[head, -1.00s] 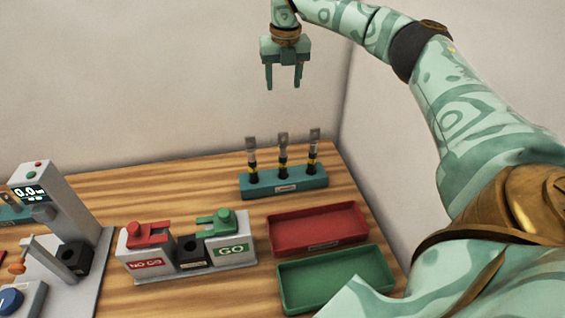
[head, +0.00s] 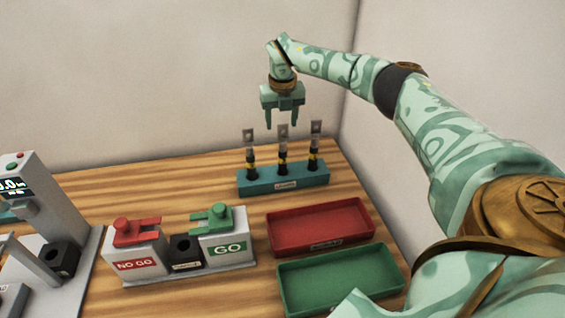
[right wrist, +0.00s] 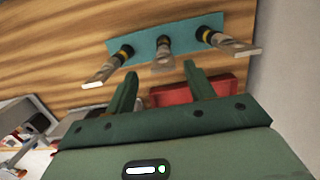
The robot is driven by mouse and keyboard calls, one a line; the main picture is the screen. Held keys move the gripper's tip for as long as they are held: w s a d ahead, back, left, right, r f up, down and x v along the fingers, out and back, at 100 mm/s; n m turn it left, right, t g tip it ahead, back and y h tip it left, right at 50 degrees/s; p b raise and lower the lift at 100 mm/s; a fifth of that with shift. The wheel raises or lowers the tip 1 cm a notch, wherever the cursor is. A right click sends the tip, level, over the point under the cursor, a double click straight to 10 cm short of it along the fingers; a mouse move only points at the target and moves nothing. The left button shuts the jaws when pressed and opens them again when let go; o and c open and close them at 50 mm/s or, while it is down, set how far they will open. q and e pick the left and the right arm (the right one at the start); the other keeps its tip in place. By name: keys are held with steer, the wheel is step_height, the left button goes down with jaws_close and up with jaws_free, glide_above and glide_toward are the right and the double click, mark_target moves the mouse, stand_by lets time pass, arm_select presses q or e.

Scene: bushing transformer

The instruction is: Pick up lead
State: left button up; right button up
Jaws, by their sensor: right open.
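Three leads stand upright in a teal rack at the back of the table: a left lead (head: 251,155), a middle lead (head: 283,152) and a right lead (head: 315,150). Each has a flat grey metal top, a black body and a yellow band. The rack (head: 290,181) has a small label on its front. My right gripper (head: 282,121) is open and empty, pointing down above the middle lead. In the right wrist view the middle lead (right wrist: 163,52) lies between the directions of the two fingertips (right wrist: 160,76), apart from them. My left gripper is not in view.
A red tray (head: 272,245) and a green tray (head: 290,302) lie in front of the rack. A NO GO and GO fixture (head: 185,268) stands left of them, and a grey device with a display (head: 38,195) is farther left. A wall rises behind the table.

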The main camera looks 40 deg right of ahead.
steer(key=f, duration=0.3)
steer(key=d+f, duration=0.1)
steer(key=f, duration=0.1)
steer(key=shift+w+f+b, duration=0.15)
steer(key=shift+w+b, duration=0.1)
steer(key=shift+b, duration=0.1)
jaws_close()
step_height(320, 180, up, 10)
steer(key=shift+a+p, duration=0.1)
steer(key=shift+p, duration=0.65)
step_height(320, 180, up, 7)
steer(key=p, duration=0.8)
